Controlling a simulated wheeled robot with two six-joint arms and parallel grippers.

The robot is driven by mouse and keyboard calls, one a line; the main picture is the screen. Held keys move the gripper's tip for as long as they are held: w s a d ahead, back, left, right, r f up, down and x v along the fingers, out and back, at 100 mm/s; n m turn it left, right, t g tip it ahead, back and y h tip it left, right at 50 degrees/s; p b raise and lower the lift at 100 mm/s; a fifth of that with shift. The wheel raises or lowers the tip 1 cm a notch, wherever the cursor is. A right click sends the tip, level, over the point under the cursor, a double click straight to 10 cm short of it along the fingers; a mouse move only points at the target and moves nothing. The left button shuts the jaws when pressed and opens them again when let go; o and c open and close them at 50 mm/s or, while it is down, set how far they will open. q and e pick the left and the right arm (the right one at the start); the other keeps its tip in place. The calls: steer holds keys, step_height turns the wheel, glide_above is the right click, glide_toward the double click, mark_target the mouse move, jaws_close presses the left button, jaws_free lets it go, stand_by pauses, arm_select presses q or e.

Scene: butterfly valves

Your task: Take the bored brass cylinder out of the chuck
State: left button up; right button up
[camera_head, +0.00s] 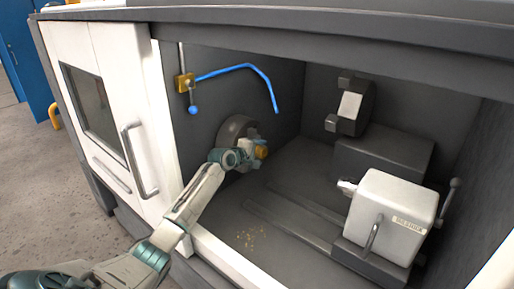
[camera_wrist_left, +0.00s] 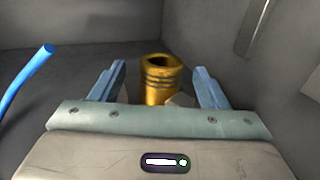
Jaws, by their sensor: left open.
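The bored brass cylinder (camera_wrist_left: 160,82) shows in the left wrist view with its open bore up and dark grooves round its wall. A small part of it (camera_head: 262,152) shows in the head view beside my gripper. The dark round chuck (camera_head: 236,127) is on the lathe's left inner wall, partly hidden by my arm. My left gripper (camera_wrist_left: 160,70) is open, with one finger on each side of the cylinder in the picture. I see gaps between fingers and cylinder. In the head view the left gripper (camera_head: 252,150) is at the chuck. My right gripper is not in view.
A blue bent hose (camera_head: 240,68) hangs above the chuck and also shows in the wrist view (camera_wrist_left: 24,78). The white tailstock (camera_head: 392,212) and dark turret (camera_head: 352,105) stand at right. The white door (camera_head: 125,100) is at left. Brass chips (camera_head: 250,238) lie on the bed.

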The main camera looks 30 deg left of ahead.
arm_select(q)
steer(key=shift+w+f, duration=0.3)
steer(key=shift+w, duration=0.25)
steer(key=shift+s, duration=0.15)
steer(key=shift+c, duration=1.2)
steer(key=shift+r, duration=0.1)
steer(key=c, duration=1.1)
steer(key=shift+r, duration=0.1)
jaws_close()
steer(key=shift+r, duration=0.1)
